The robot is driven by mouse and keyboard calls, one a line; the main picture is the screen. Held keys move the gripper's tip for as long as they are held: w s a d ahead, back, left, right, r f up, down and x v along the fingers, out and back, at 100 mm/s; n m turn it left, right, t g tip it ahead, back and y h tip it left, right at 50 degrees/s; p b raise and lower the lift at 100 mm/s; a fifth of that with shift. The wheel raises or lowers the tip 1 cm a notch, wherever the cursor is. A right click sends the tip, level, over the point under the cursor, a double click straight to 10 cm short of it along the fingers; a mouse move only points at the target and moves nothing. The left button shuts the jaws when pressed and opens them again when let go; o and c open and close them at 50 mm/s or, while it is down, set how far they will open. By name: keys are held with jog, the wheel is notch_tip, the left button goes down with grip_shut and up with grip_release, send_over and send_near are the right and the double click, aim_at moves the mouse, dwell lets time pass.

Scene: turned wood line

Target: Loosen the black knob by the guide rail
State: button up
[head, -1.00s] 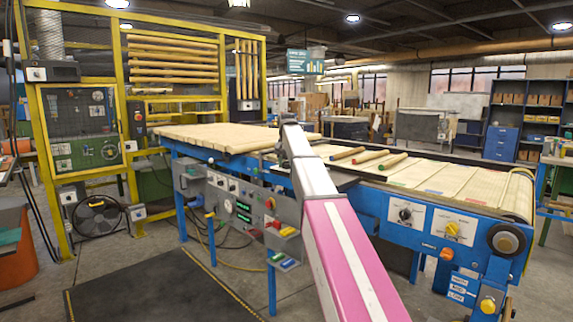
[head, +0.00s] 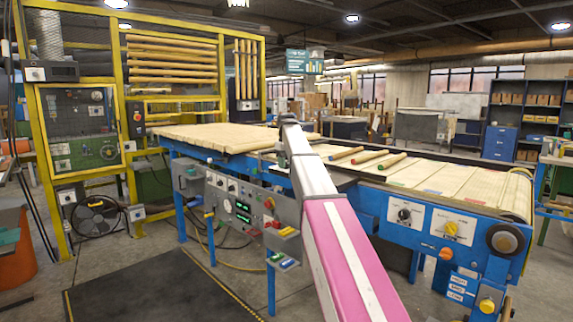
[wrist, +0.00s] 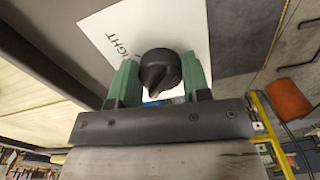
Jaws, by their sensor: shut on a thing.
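In the wrist view a black knob (wrist: 160,72) sits on a white plate (wrist: 112,22) whose partly hidden lettering ends in "IGHT". My gripper (wrist: 159,64) has its two green fingers on either side of the knob, shut on it. The knob's raised grip bar is visible between the fingers. In the head view my pink and white arm reaches over the line and hides this knob. A small dark green piece, which looks like a finger, shows left of the arm's end. I cannot make out the guide rail for certain.
Another black knob (head: 404,214) and a yellow knob (head: 452,228) are on the blue conveyor's front panel. A grey control box (head: 242,208) hangs left of my arm. Colored turned sticks (head: 370,158) lie on the conveyor. The black floor mat (head: 160,285) is clear.

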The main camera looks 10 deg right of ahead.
jog(key=shift+n, duration=0.4)
jog(key=o, duration=0.9)
